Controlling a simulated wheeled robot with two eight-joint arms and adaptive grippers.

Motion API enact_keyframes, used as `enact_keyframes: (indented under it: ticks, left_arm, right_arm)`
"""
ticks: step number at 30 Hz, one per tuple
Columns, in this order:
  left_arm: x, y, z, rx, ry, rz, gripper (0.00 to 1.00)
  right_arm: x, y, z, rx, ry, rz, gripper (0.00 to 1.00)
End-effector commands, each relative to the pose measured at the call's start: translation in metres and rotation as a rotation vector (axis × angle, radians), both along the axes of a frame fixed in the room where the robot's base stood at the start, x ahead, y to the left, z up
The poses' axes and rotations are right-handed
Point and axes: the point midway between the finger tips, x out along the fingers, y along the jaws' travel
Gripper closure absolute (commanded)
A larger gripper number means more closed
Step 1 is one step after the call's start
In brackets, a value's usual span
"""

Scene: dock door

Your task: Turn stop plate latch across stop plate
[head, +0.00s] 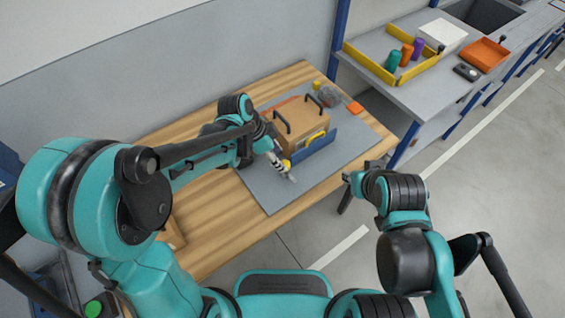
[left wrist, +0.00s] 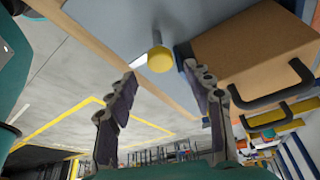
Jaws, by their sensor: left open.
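A blue stop plate (head: 312,149) stands upright along the front side of a brown box (head: 300,118) with black handles. A yellow-ended knob (left wrist: 160,59) on a pale stem, which looks like the latch, shows in the left wrist view. My left gripper (head: 286,170) is at the near left end of the plate in the head view. In the left wrist view its open fingers lie on either side of the knob, with gaps visible. The latch is mostly hidden by the gripper in the head view. My right gripper (head: 352,182) hangs off the table's right edge, its fingers unclear.
The box stands on a grey mat (head: 262,192) on a wooden table (head: 215,232). A side bench holds a yellow-edged tray (head: 378,70) with cups and an orange tray (head: 485,54). The mat's front part is clear.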

Motion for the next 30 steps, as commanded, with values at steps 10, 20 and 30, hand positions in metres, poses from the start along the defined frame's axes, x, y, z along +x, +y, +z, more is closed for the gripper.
enact_keyframes:
  ticks: [10, 20, 30]
  left_arm:
    - [0.004, -0.015, -0.038, 0.000, -0.001, 0.002, 0.48]
    - [0.004, -0.015, -0.038, 0.001, -0.001, 0.003, 0.64]
    - [0.004, -0.015, -0.038, 0.001, -0.001, 0.008, 0.97]
  right_arm:
    - [0.000, 0.000, -0.016, 0.000, 0.000, 0.000, 0.70]
    - [0.000, 0.000, -0.015, 0.000, 0.000, 0.000, 0.70]
    - [0.000, 0.000, -0.016, 0.000, 0.000, 0.000, 0.70]
